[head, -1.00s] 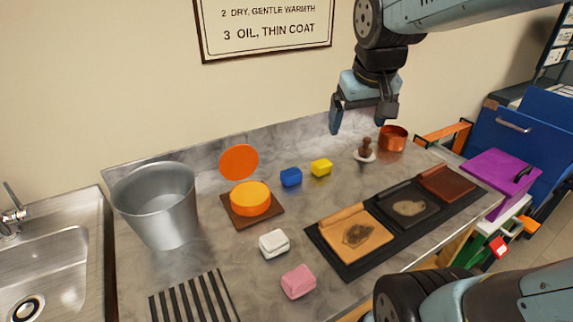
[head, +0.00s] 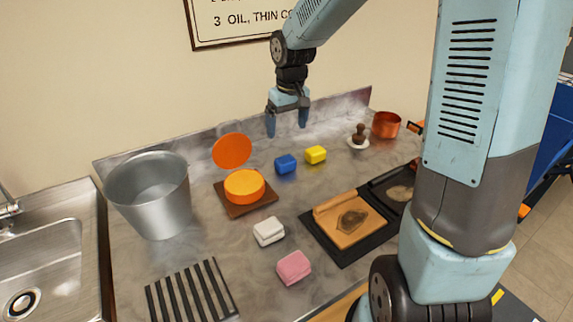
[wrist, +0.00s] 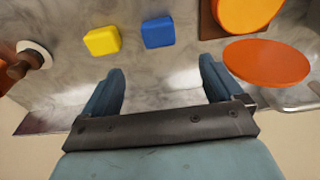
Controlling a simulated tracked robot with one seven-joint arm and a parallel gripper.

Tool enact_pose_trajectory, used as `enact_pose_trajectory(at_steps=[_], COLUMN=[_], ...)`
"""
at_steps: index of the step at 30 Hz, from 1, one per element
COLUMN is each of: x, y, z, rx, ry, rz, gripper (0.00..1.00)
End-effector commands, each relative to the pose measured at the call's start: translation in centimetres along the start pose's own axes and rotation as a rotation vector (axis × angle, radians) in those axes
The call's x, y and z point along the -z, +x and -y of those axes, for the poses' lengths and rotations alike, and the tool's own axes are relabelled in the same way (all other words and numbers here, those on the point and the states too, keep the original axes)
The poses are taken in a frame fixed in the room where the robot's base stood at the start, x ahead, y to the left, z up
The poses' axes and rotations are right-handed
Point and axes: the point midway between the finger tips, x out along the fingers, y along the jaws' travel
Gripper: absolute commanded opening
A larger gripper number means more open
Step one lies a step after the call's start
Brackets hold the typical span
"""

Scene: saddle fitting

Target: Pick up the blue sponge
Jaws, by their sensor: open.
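The blue sponge (head: 286,164) is a small block on the grey counter, just left of the yellow sponge (head: 315,155) and right of the orange round tin. My gripper (head: 287,128) is open and empty, pointing down above the counter near the back wall, above the blue sponge in the picture. In the wrist view the blue sponge (wrist: 158,32) lies beyond the open fingers (wrist: 162,85), roughly in line with the gap between them. The yellow sponge (wrist: 102,41) is to its left there. Nothing touches the blue sponge.
An orange tin (head: 244,187) on a brown board has its orange lid (head: 232,151) standing upright behind it. A metal bucket (head: 150,195) is at left. White (head: 268,231) and pink (head: 294,268) blocks lie in front. A brush (head: 358,136) and copper pot (head: 386,125) stand right.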

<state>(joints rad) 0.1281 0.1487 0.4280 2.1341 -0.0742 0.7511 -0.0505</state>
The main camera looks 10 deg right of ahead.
Motion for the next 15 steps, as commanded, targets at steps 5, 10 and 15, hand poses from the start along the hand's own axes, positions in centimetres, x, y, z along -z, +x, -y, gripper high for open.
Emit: enact_pose_trajectory(at_steps=[5, 10, 15], x=[0.0, 0.0, 0.0], y=[2.3, 5.3, 7.6], z=[0.1, 0.1, 0.1], rx=[0.003, 0.004, 0.003], ry=[-0.004, -0.003, -0.003], rz=[0.005, 0.006, 0.004], gripper=[0.94, 0.94, 0.94])
